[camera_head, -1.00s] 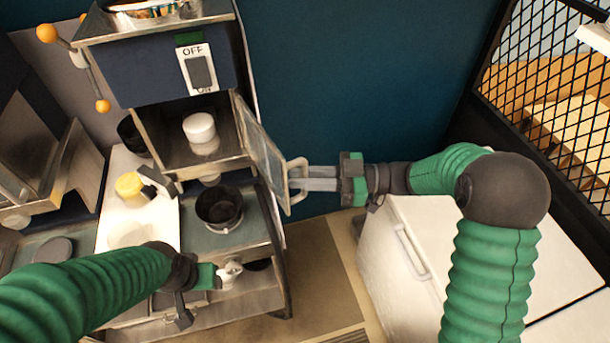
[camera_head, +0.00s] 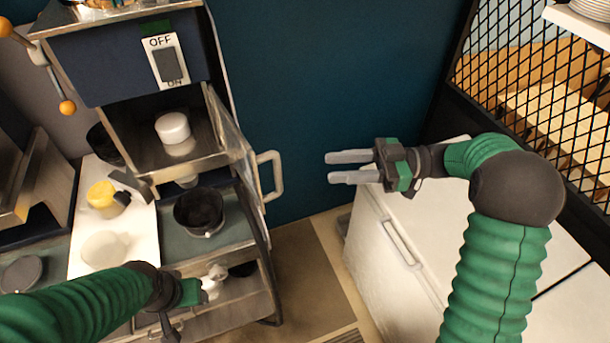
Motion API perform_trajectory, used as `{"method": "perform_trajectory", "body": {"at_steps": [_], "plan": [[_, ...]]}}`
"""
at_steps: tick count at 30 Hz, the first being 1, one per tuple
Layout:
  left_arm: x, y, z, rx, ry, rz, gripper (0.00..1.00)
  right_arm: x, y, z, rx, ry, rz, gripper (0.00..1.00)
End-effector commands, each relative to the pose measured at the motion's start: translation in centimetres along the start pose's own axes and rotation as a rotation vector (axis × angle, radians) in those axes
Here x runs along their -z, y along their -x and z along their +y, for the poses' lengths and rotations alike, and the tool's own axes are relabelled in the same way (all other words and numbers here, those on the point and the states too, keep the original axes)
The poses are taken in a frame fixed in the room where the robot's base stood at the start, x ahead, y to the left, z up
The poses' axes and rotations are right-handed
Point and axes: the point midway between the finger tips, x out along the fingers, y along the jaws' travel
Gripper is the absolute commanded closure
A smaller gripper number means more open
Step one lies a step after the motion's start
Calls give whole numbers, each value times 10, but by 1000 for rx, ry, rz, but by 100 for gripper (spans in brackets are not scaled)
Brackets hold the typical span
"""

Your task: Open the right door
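The right door (camera_head: 232,145) is a framed glass panel hinged on the machine's open compartment. It stands swung outward, with a pale loop handle (camera_head: 279,177) on its outer face. My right gripper (camera_head: 329,168) is to the right of the handle, apart from it, with its two grey fingers spread and nothing between them. My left gripper (camera_head: 195,291) is low in the view, beside a small white fitting (camera_head: 215,277) at the lower shelf front. Whether it touches the fitting, and how far its fingers are apart, is unclear.
The compartment holds a white round container (camera_head: 173,127). A black pot (camera_head: 200,211) stands below the door. A yellow-topped item (camera_head: 102,195) lies on a white board (camera_head: 143,234). A white chest (camera_head: 391,263) stands under my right arm, with a black mesh panel (camera_head: 545,100) behind.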

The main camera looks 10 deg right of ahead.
Motion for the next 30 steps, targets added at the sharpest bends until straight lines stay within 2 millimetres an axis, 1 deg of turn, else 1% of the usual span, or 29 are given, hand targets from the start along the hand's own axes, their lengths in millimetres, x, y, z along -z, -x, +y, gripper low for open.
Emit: {"method": "perform_trajectory", "body": {"at_steps": [1,3,7,10,21,23,25,26,28,29,30], "plan": [[-2,-8,0,0,0,0,49,-5,12,1,-3,2,-1,64],[-3,-12,0,0,0,0,49,-4,26,1,-2,1,-1,64],[-3,-14,0,0,0,0,49,-1,40,0,0,0,-1,64],[-3,-14,0,0,0,0,49,0,43,0,0,-1,-1,64],[-3,-13,0,0,0,0,49,0,42,0,0,0,-1,64],[-3,-15,0,0,0,0,49,0,40,4,-18,11,-2,64],[-4,-19,0,0,0,0,49,-3,29,20,-97,51,-7,64],[-5,-22,0,0,0,0,49,-5,23,32,-156,78,-13,64],[-7,-29,0,0,0,0,49,-10,10,70,-350,142,-37,64],[-8,-33,0,0,0,0,49,-12,7,87,-453,163,-55,64],[-9,-38,0,0,0,0,49,-19,7,110,-597,174,-90,64]]}}
